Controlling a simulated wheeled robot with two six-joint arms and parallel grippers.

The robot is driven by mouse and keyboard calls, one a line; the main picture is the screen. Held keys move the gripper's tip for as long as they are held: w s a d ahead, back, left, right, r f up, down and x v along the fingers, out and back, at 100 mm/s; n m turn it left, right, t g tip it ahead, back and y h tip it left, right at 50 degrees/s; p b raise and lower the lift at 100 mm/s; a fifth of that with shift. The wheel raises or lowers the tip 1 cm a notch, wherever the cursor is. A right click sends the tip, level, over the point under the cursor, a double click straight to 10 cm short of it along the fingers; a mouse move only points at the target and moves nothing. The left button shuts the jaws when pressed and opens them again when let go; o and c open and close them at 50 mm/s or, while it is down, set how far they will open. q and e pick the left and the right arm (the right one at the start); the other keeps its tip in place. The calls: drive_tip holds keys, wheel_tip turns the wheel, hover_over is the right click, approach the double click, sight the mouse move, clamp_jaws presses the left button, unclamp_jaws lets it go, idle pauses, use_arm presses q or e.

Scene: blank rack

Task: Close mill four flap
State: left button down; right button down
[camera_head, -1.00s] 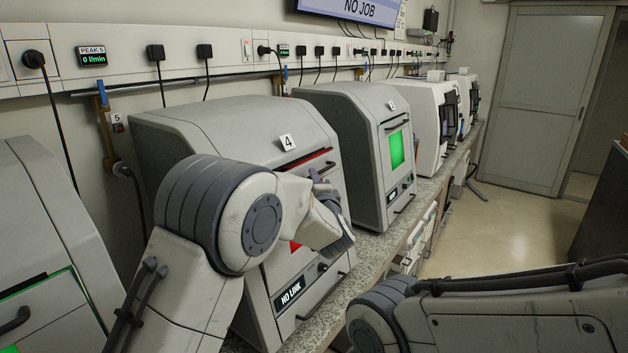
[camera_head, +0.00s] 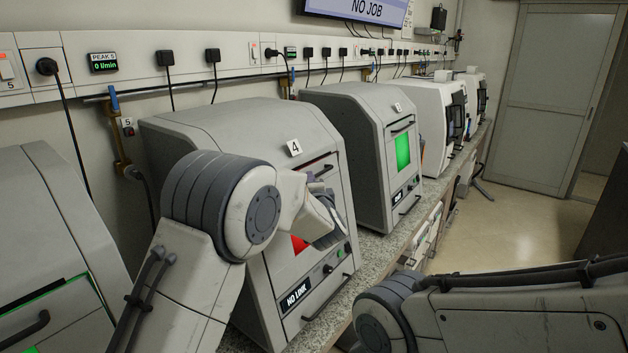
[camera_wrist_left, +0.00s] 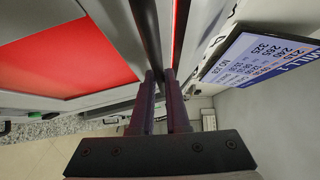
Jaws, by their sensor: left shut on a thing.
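Mill four (camera_head: 235,120) is the grey machine with a "4" label on top, on the bench left of centre. Its front flap (camera_head: 283,260) carries a red window (camera_head: 299,244), partly hidden by my left arm. My left gripper (camera_head: 317,176) is at the flap's top edge. In the left wrist view, its fingers (camera_wrist_left: 160,92) are shut on the dark bar of the flap handle (camera_wrist_left: 148,35), with the red window beside it. A thin red strip (camera_wrist_left: 180,25) shows along the flap's edge there. My right gripper is out of view.
A similar machine with a green window (camera_head: 403,150) stands to the right, white machines (camera_head: 443,125) beyond it. Another grey machine (camera_head: 45,215) is at the left. A lower handle (camera_head: 327,312) and a "NO LINK" display (camera_head: 296,297) sit below the flap. Floor is free at the right.

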use_arm(q)
drive_tip(key=c, duration=0.9)
unclamp_jaws()
drive_tip(key=shift+w+a+f, duration=0.1)
drive_tip(key=shift+a+f, duration=0.05)
drive_tip(key=shift+a, duration=0.1)
drive_tip(key=shift+d, duration=0.1)
drive_tip(key=s+d+b, duration=0.1)
drive_tip(key=s+b, duration=0.1)
drive_tip(key=s, duration=0.8)
drive_tip(key=shift+s+d+r+b, duration=0.25)
drive_tip(key=shift+d+b, duration=0.1)
drive_tip(key=shift+f, duration=0.1)
